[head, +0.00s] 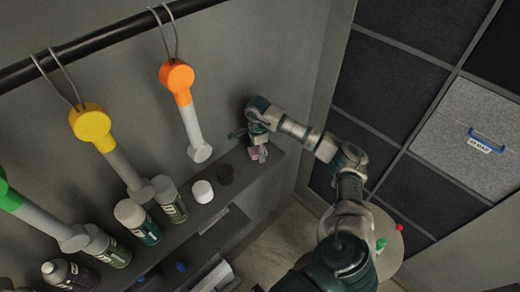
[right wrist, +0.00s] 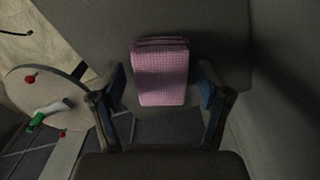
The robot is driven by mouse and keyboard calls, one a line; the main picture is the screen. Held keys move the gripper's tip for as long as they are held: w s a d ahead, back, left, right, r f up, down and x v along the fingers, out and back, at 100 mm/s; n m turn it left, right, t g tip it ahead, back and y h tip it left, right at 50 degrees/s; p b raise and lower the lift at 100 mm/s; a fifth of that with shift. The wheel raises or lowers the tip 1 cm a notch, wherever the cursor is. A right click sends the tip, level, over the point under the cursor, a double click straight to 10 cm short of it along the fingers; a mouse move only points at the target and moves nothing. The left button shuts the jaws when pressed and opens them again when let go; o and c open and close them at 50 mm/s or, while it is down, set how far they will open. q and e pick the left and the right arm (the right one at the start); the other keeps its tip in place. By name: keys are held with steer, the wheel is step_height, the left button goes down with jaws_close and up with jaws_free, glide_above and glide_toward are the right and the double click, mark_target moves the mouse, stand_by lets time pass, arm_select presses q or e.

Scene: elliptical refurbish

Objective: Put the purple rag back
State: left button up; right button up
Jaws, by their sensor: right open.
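The folded purple rag (head: 255,153), pinkish with a waffle weave, is at the right end of the dark shelf (head: 229,192). In the right wrist view the rag (right wrist: 160,75) shows against a grey surface, its lower part near that surface's edge. My right gripper (head: 260,145) is at the rag in the head view. In the right wrist view its two blue-padded fingers (right wrist: 161,88) are spread wide, one on each side of the rag with a gap on both sides. Whether the rag rests fully on the shelf is hard to tell. My left gripper is not in view.
Orange (head: 177,76) and yellow (head: 90,122) handled tools hang from a rail. A round table (right wrist: 42,105) with small items is lower down.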

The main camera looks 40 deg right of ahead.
mark_target(255, 151)
steer(key=shift+a+r, duration=0.35)
steer(key=shift+a, duration=0.1)
step_height(255, 151, up, 5)
steer(key=shift+w+a+f+b, duration=0.1)
steer(key=shift+f+b, duration=0.05)
steer(key=shift+b, duration=0.4)
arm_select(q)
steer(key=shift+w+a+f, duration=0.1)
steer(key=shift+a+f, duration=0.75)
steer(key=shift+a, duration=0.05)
arm_select(e)
step_height(255, 151, up, 7)
steer(key=shift+d, duration=0.2)
steer(key=shift+d+f, duration=0.1)
